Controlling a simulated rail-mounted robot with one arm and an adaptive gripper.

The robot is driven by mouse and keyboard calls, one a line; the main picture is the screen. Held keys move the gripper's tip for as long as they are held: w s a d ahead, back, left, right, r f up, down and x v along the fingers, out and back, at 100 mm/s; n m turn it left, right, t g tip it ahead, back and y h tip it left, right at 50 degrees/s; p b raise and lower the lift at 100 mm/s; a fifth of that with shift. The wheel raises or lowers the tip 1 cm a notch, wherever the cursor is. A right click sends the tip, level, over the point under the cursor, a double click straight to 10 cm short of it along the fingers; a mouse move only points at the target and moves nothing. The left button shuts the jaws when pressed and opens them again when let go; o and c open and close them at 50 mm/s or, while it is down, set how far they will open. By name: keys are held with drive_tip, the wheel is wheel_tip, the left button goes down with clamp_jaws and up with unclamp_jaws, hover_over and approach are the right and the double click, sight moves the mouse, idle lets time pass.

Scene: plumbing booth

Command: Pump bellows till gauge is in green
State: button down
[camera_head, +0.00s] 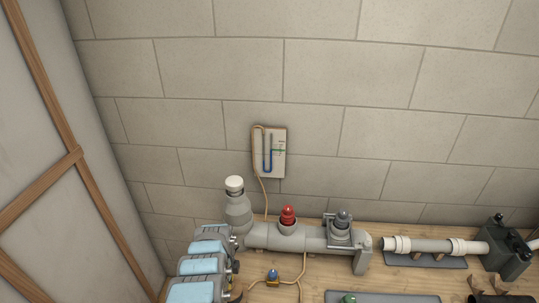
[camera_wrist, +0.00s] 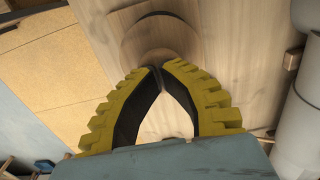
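The gauge (camera_head: 269,152) is a pale board on the wall with a U-shaped tube, blue liquid in it and a small green mark at its right. The liquid's exact level against the mark is too small to read. An orange hose runs from the board down behind the grey pipe (camera_head: 312,238). I cannot make out the bellows for certain in either view. My gripper (camera_wrist: 159,69) has yellow fingers with black inner pads. Its fingertips meet with nothing visible between them, in front of a round wooden disc (camera_wrist: 160,38). My gripper is not seen in the head view.
A red cap (camera_head: 288,215) and a grey fitting (camera_head: 342,226) stand on the pipe. A grey bottle (camera_head: 237,208) with a white top is at its left. A small blue fitting (camera_head: 272,276) sits on the orange hose at the front. A white pipe (camera_head: 430,245) lies at right.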

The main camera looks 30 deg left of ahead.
drive_tip(key=shift+r+p, duration=2)
drive_tip(key=shift+r, duration=0.65)
drive_tip(key=shift+f, duration=0.1)
